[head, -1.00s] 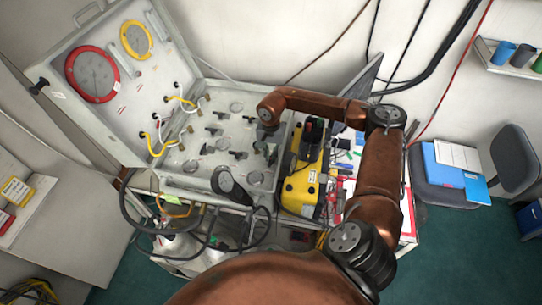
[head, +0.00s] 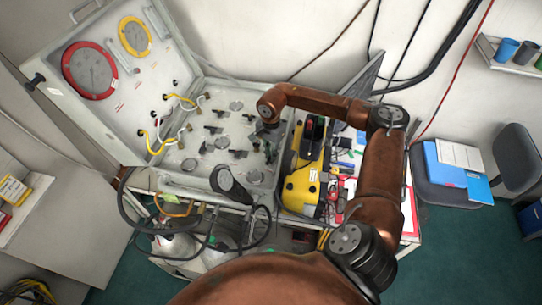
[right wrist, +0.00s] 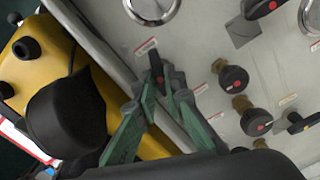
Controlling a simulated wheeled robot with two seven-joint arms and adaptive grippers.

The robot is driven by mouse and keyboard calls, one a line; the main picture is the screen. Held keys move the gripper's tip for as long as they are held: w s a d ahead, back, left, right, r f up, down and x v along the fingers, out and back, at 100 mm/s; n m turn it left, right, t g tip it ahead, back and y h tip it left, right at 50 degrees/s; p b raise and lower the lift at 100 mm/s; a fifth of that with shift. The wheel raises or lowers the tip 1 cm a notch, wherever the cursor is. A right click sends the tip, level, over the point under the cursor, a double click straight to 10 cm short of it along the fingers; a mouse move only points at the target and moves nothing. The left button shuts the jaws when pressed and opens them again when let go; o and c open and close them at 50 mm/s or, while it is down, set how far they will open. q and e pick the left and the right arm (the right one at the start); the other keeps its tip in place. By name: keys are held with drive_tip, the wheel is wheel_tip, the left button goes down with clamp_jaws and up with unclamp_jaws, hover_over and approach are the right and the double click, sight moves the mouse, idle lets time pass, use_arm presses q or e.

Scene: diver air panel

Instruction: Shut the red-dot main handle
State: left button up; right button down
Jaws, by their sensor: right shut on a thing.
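The grey air panel (head: 190,160) lies in the open case, with several black handles and knobs on it. My right gripper (head: 266,138) reaches down to the panel's right edge. In the right wrist view its green fingers (right wrist: 161,84) are closed on a small black handle (right wrist: 153,52) near the panel edge. A red mark shows faintly at this handle, partly hidden by the fingertips; I cannot read its label or tell its exact angle. Other red-dotted controls are a black handle (right wrist: 264,8) and a black knob (right wrist: 234,79). My left gripper is not in view.
A yellow and black box (head: 302,185) stands close to the panel's right side, beside my right gripper. The case lid with a red-rimmed gauge (head: 90,70) stands up at the left. A black oval object (head: 229,183) and hoses lie at the front edge.

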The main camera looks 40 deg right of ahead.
drive_tip(key=m+b, duration=0.1)
drive_tip(key=m, duration=0.3)
drive_tip(key=shift+m+b, duration=0.3)
drive_tip(key=shift+m, duration=0.1)
drive_tip(key=m+b, duration=0.1)
drive_tip(key=m, duration=0.2)
drive_tip(key=shift+w+m, duration=0.1)
drive_tip(key=shift+m, duration=0.2)
drive_tip(key=m+b, duration=0.1)
drive_tip(key=m, duration=0.4)
drive_tip(key=shift+d+r, duration=0.1)
drive_tip(key=shift+r, duration=0.05)
drive_tip(key=shift+w+m, duration=0.1)
drive_tip(key=shift+m, duration=0.2)
drive_tip(key=c, duration=2.3)
unclamp_jaws()
wheel_tip(320, 180, up, 12)
